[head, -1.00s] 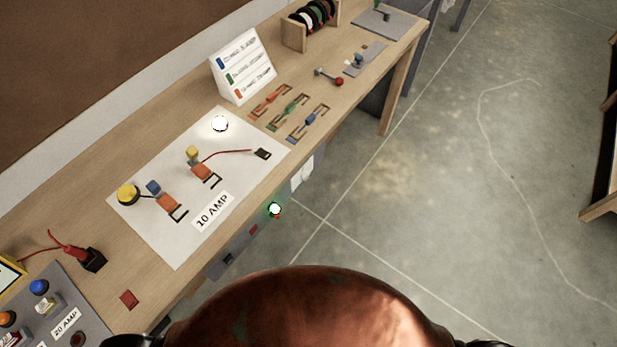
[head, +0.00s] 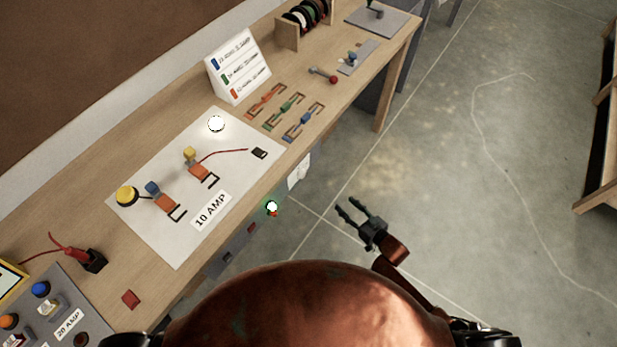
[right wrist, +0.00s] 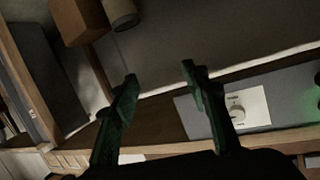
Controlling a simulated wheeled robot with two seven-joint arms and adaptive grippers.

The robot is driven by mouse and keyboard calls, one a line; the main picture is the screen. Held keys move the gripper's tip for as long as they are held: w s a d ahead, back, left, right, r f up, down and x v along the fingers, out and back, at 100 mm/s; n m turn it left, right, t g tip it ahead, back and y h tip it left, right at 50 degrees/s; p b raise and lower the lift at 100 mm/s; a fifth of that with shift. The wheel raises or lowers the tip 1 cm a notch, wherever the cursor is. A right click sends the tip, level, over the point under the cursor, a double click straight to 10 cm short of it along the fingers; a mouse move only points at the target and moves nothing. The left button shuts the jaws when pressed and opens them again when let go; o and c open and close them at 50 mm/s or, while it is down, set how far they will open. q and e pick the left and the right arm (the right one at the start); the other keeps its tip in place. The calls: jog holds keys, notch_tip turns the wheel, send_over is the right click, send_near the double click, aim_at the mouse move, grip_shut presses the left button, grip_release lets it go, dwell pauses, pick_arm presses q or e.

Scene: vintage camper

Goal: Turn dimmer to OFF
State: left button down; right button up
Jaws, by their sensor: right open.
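The dimmer shows in the right wrist view as a white plate (right wrist: 250,108) with a round pale knob (right wrist: 237,114), on a grey panel. Its small lettering is too blurred to read. In the head view, a white plate (head: 299,173) under the bench's front edge appears to be the same dimmer; its knob cannot be made out there. My right gripper (head: 348,206) is open and empty, over the floor in front of the bench and apart from the dimmer. Its two dark green fingers (right wrist: 159,76) show in the right wrist view, the right finger near the plate's left side. My left gripper is out of view.
A green-lit lamp (head: 272,208) sits on the bench front near the white plate. The wooden bench (head: 150,285) carries a white 10 AMP sheet (head: 150,228) with blocks and wires. Open concrete floor (head: 450,190) lies right of the bench.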

aim_at(304, 175)
jog(key=a+r+n+y, duration=0.1)
jog(key=a+r+y, duration=0.2)
jog(key=a+r, duration=0.3)
jog(key=a+r+n+y, duration=0.2)
jog(key=a+r, duration=0.2)
jog(key=r, duration=0.5)
jog(key=shift+g, duration=0.4)
jog(key=shift+x, duration=3.65)
jog(key=shift+f, duration=0.1)
jog(key=shift+c, duration=0.7)
grip_shut()
